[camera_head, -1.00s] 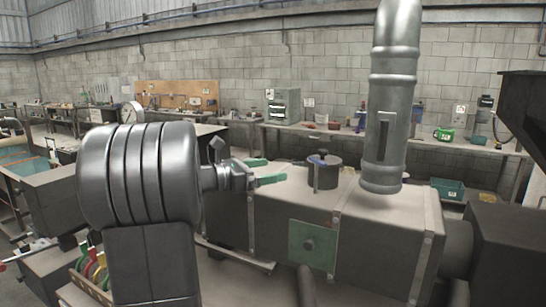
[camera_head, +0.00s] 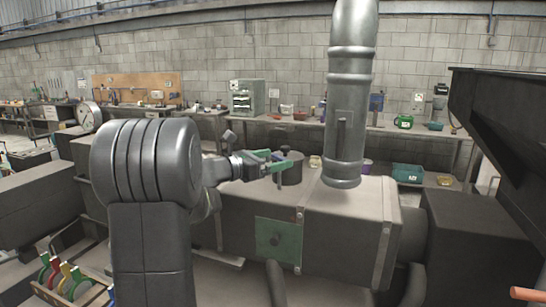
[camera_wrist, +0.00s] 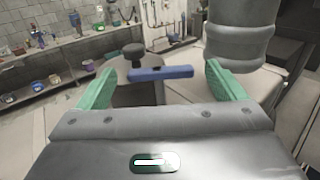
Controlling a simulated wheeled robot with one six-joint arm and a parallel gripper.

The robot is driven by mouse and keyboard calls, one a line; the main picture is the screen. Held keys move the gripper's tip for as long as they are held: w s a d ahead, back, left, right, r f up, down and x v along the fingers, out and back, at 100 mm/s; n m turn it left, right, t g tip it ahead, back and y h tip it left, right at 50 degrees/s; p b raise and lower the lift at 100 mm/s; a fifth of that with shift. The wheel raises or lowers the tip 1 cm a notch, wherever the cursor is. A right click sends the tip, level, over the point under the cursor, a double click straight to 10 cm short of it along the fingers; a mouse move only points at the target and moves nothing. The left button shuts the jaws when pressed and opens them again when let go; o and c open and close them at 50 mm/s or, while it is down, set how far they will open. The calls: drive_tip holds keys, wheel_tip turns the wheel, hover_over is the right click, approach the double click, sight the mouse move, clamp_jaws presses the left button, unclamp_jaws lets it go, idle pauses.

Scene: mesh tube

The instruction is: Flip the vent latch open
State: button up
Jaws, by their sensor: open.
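The vent latch, a blue bar (camera_wrist: 160,74), lies about level across the picture in the wrist view, over the top of a dark round canister (camera_head: 291,169). A black knob (camera_wrist: 134,51) stands beside the bar's left end. My gripper (camera_head: 272,160) is open, with green fingers, just in front of the canister in the head view. In the wrist view, my gripper (camera_wrist: 160,68) has one finger on each side of the bar, with space between; whether it touches cannot be told. The bar is not clearly visible in the head view, where the gripper covers part of the canister.
A thick grey pipe (camera_head: 346,120) rises close to the right of the canister. The canister stands on a long grey box housing (camera_head: 345,225) with a green square plate (camera_head: 278,240). A dark hopper-like body (camera_head: 500,130) is at the right. Coloured levers (camera_head: 65,275) are at lower left.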

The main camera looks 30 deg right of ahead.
drive_tip(key=shift+d, duration=0.2)
drive_tip(key=c, duration=1)
